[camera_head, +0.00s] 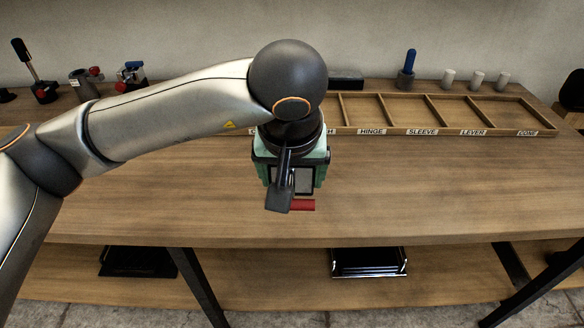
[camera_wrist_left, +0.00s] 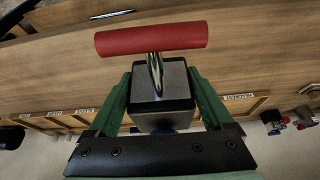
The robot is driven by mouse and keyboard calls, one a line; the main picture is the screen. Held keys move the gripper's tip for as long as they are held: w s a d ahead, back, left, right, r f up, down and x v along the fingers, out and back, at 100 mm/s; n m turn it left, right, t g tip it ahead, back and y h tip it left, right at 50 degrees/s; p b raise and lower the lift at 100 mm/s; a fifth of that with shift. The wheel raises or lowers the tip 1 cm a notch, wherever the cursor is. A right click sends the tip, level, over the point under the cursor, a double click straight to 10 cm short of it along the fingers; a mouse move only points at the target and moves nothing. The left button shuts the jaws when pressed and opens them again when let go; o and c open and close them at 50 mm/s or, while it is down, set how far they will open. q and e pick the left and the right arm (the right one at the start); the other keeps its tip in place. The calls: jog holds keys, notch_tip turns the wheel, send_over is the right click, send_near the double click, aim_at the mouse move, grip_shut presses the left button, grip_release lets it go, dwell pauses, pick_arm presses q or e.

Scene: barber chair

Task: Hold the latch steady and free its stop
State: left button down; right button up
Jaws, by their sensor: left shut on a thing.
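My left gripper (camera_head: 291,180) is over the middle of the wooden bench, near its front half. In the left wrist view its green fingers (camera_wrist_left: 162,92) stand on both sides of a dark grey block, shut on it. I take this block, with its metal stem and red crossbar, to be the latch (camera_wrist_left: 172,80). The red bar (camera_wrist_left: 150,39) lies across the end of the stem; it also shows below the gripper in the head view (camera_head: 302,205). My arm and gripper hide most of the block from the head. I cannot make out the stop clearly. My right gripper is not in view.
A labelled wooden tray (camera_head: 395,130) with compartments stands at the back right. Behind it are a blue-handled part (camera_head: 408,68) and white cylinders (camera_head: 477,80). Clamp-like parts (camera_head: 42,90) stand at the back left. The bench front right is clear. Black trays (camera_head: 368,263) lie on the shelf below.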

pick_arm(q)
jog(key=shift+s+r, duration=0.1)
jog(key=shift+s, duration=0.05)
jog(key=shift+w+f+b, duration=0.8)
jog(key=shift+w+f, duration=0.1)
jog(key=shift+w, duration=0.05)
jog(key=shift+w+f+b, duration=0.6)
jog(key=shift+w+f, duration=0.55)
jog(key=shift+w, duration=0.25)
jog(key=shift+w+f+b, duration=0.55)
jog(key=shift+w+f, duration=0.6)
jog(key=shift+w, duration=0.25)
jog(key=shift+w+f+b, duration=0.6)
jog(key=shift+w+f, duration=0.55)
jog(key=shift+w, duration=0.25)
jog(key=shift+w+d+f+b, duration=0.1)
jog(key=shift+w+f+b, duration=0.1)
jog(key=shift+w+f, duration=0.7)
jog(key=shift+w+f+b, duration=0.15)
jog(key=shift+w+f, duration=0.55)
jog(key=shift+w, duration=0.3)
